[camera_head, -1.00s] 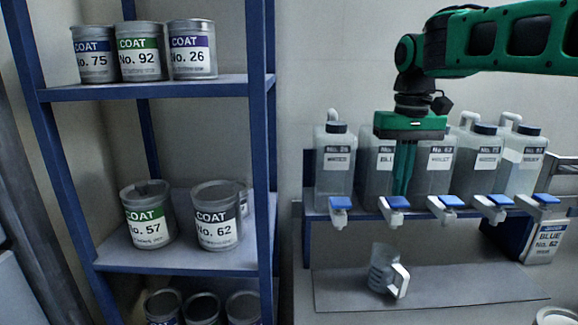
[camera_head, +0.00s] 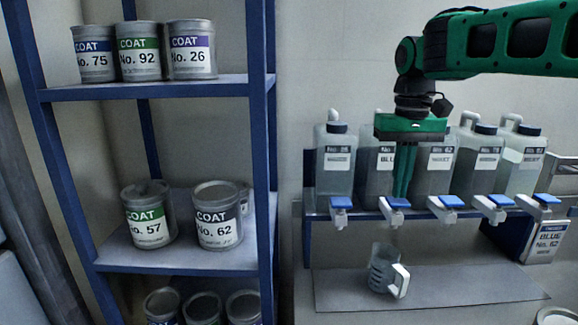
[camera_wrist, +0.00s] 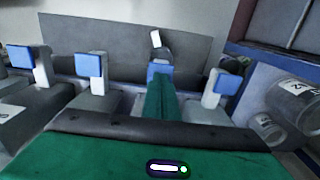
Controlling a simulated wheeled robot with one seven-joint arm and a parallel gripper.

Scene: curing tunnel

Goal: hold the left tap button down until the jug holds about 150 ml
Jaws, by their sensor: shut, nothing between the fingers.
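A row of taps with blue buttons runs below several labelled containers in the head view. The leftmost tap button (camera_head: 341,202) has nothing on it. My gripper (camera_head: 399,194) is shut and points down at the second tap button from the left (camera_head: 396,203). In the wrist view my fingertips (camera_wrist: 160,76) meet that blue button (camera_wrist: 159,67) and partly cover it. The clear jug (camera_head: 381,268) stands upright below this second tap, its white handle toward the right. A faint thin streak shows between tap and jug. The liquid level is too small to read.
The grey board (camera_head: 450,285) under the jug is otherwise clear. A blue shelf unit (camera_head: 180,262) with several paint cans stands at left. Neighbouring taps (camera_head: 447,203) sit close beside my fingers.

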